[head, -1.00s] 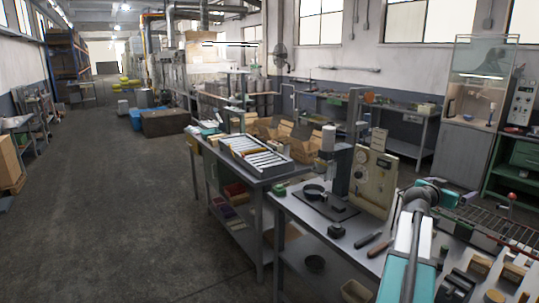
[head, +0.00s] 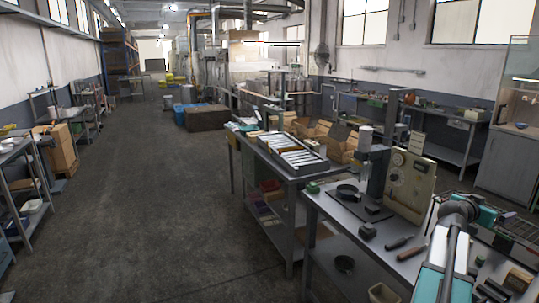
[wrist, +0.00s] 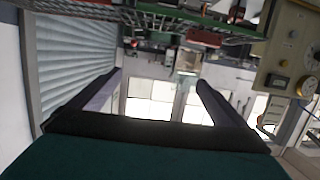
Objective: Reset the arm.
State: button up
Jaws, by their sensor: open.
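My gripper (wrist: 160,78) shows in the wrist view with its two dark fingers spread wide apart. Nothing is between them; only distant windows and wall show through the gap. My teal and white arm rises at the lower right of the head view, folded near the workbench (head: 336,213). The fingers are not clear in that view.
A cream gauge panel (head: 410,185) stands upright on the workbench, close to my arm; it also shows at the right of the wrist view (wrist: 287,50). A tray of white bars (head: 292,153) lies on the table behind. The floor aisle (head: 150,200) at left is clear.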

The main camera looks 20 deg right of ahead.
jog(key=w+a+f+n+t+y, duration=0.1)
jog(key=w+a+f+n+y, duration=0.25)
jog(key=w+a+f, duration=0.8)
jog(key=w+a+f+n+t+y, duration=0.1)
jog(key=w+a+f+n+y, duration=0.25)
jog(key=w+a+f, duration=0.85)
jog(key=s+a+f+n+y, duration=0.15)
jog(key=a+f, duration=0.45)
jog(key=a, duration=0.7)
jog(key=s+a+f+n+g+y, duration=0.1)
jog(key=a+f+n+y, duration=0.2)
jog(key=a+f, duration=0.75)
jog(key=s+a+f+n+y, duration=0.1)
jog(key=a+f+n+y, duration=0.15)
jog(key=a, duration=1.35)
jog(key=s+a+f+n+g+y, duration=0.1)
jog(key=s+a+f, duration=0.15)
jog(key=a, duration=0.45)
jog(key=s+a+f+n+g+y, duration=0.1)
jog(key=s+a+f+n, duration=0.1)
jog(key=s+a, duration=0.3)
jog(key=s+f+g+b, duration=0.6)
jog(key=s+f+b, duration=0.4)
jog(key=s+f, duration=1.4)
notch_tip(320, 180, down, 4)
jog(key=shift+s+a+f, duration=0.1)
jog(key=shift+s+a, duration=0.15)
jog(key=shift+a, duration=0.15)
